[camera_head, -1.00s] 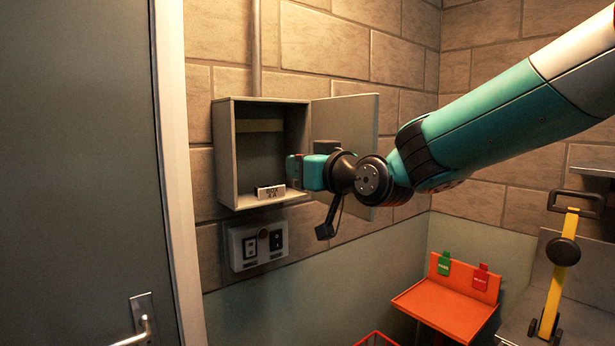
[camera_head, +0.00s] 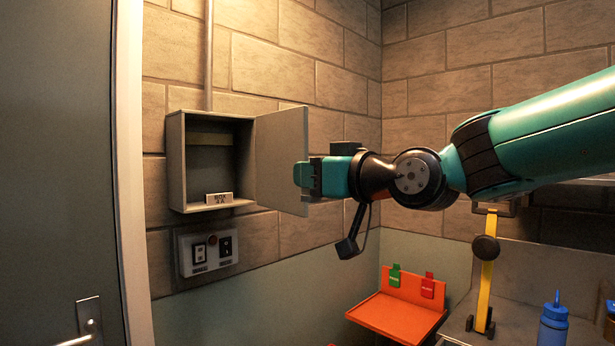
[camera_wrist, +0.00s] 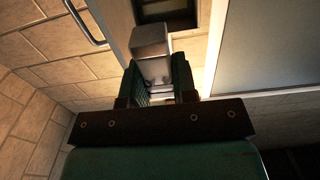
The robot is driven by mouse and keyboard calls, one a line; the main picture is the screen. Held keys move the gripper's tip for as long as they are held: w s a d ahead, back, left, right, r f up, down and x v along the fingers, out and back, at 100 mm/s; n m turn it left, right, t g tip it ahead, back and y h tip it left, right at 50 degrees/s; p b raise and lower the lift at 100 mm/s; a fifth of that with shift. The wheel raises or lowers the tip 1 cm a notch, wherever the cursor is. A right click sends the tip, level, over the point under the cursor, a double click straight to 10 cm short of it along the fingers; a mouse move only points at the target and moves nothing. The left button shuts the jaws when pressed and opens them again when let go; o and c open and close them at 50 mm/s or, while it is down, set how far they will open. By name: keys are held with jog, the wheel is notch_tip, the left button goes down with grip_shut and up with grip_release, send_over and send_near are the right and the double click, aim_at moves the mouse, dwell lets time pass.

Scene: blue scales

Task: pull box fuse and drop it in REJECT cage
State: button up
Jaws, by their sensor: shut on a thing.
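The grey fuse box (camera_head: 176,165) hangs on the wall with its door (camera_head: 281,160) swung open to the right. A small BOX label (camera_head: 219,198) stands on its lower lip, and I see no fuse inside the visible interior. My gripper (camera_head: 303,175) is outside the box, to the right, in front of the open door. In the wrist view my gripper (camera_wrist: 157,82) is shut on a pale grey block, the fuse (camera_wrist: 151,48), which sticks out beyond the fingers. The fuse is hidden in the head view. I cannot make out the REJECT cage.
A switch panel (camera_head: 207,249) is below the box. An orange shelf (camera_head: 392,318) with a green tag (camera_head: 395,275) and a red tag (camera_head: 428,285) is low on the right. A yellow stand (camera_head: 485,280) and blue bottle (camera_head: 552,325) are further right. A door (camera_head: 50,160) is at left.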

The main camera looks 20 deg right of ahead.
jog(key=shift+r, duration=0.25)
jog(key=shift+r+p, duration=0.9)
jog(key=shift+r, duration=0.6)
